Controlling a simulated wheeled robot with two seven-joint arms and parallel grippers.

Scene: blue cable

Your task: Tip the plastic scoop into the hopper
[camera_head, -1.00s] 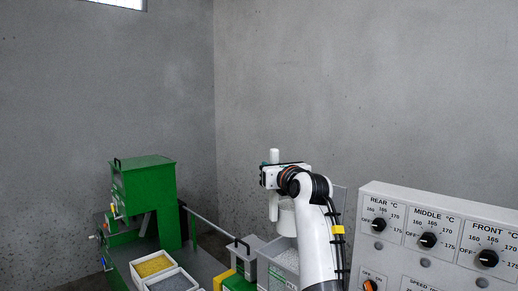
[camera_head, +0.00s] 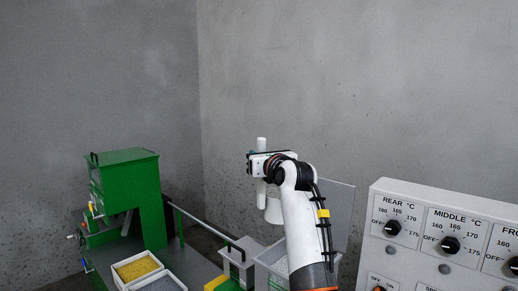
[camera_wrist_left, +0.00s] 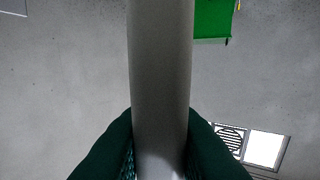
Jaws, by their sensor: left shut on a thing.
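The white plastic scoop hangs from my left gripper (camera_head: 262,166), its handle (camera_head: 261,145) upright and its cup (camera_head: 273,210) below and slightly right. The jaws are shut on the handle. In the left wrist view the smooth grey handle (camera_wrist_left: 161,70) runs between the dark green fingers (camera_wrist_left: 160,148). The cup's contents cannot be seen. The green box (camera_head: 122,172) on top of the green machine, apparently the hopper, stands well left of the scoop. Its top looks flat and I see no opening. My right gripper is not in view.
An open grey bin (camera_head: 264,260) with a raised lid (camera_head: 338,203) stands below and behind my arm. Trays of yellow (camera_head: 137,267) and grey pellets (camera_head: 167,284) sit front left. A control panel (camera_head: 440,240) stands at right. The air between scoop and green box looks clear.

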